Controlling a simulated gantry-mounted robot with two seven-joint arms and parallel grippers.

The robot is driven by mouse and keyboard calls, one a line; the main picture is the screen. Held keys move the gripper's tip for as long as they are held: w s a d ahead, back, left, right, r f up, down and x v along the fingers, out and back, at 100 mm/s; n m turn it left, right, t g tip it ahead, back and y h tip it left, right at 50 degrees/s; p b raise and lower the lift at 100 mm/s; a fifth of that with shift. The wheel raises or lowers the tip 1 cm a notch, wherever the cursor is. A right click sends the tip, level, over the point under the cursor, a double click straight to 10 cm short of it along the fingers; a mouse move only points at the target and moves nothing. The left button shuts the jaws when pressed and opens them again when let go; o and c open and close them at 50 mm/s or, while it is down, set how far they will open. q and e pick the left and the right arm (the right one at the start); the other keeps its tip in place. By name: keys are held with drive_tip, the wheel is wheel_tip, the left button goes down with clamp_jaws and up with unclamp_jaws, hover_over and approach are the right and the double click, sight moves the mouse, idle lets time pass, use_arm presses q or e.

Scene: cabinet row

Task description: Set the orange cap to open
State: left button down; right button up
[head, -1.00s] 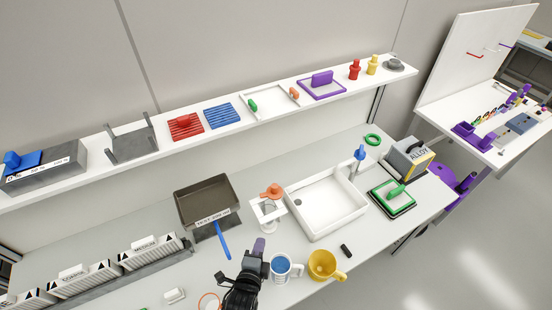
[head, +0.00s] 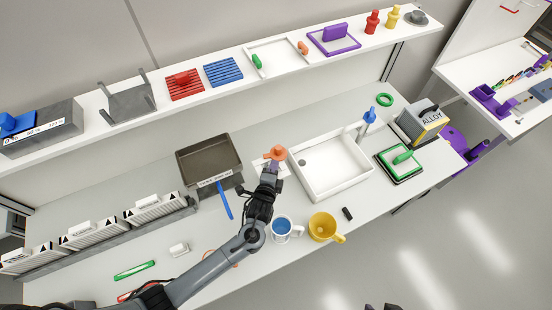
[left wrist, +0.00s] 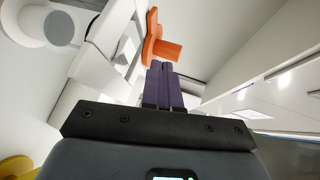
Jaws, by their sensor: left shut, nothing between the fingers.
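The orange cap (head: 276,152) is on top of a small white stand (head: 258,168), behind my left gripper and left of the white sink. My left gripper (head: 272,164) is shut and empty, with its purple fingertips right at the near side of the cap. In the left wrist view, the shut purple fingers (left wrist: 164,66) point at the orange cap (left wrist: 160,42), with the tips at the lower edge of its stubby part. I cannot tell whether they touch. My gripper hides much of the stand. Small dark tips at the bottom edge of the head view may be my right gripper (head: 376,307).
A dark bin (head: 208,152) with a blue handle stands just left of the cap, and the white sink (head: 345,178) just right. A blue-filled mug (head: 283,228) and a yellow mug (head: 323,227) stand in front. A shelf (head: 215,94) runs behind.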

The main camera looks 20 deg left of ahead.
sight(278, 152)
use_arm(q)
drive_tip(key=shift+w+a+r, duration=0.1)
drive_tip(key=shift+w+a, duration=0.1)
drive_tip(key=shift+w, duration=0.7)
drive_tip(key=shift+w+a, duration=0.15)
drive_tip(key=shift+w, duration=0.7)
use_arm(e)
drive_tip(key=shift+w+a+r, duration=0.1)
drive_tip(key=shift+r, duration=0.05)
use_arm(q)
drive_tip(key=shift+w+d+n+y, duration=0.1)
drive_tip(key=shift+w+n+y, duration=0.05)
drive_tip(key=shift+n+y, duration=0.2)
use_arm(e)
drive_tip(key=shift+d+r, duration=0.1)
drive_tip(key=shift+d, duration=0.2)
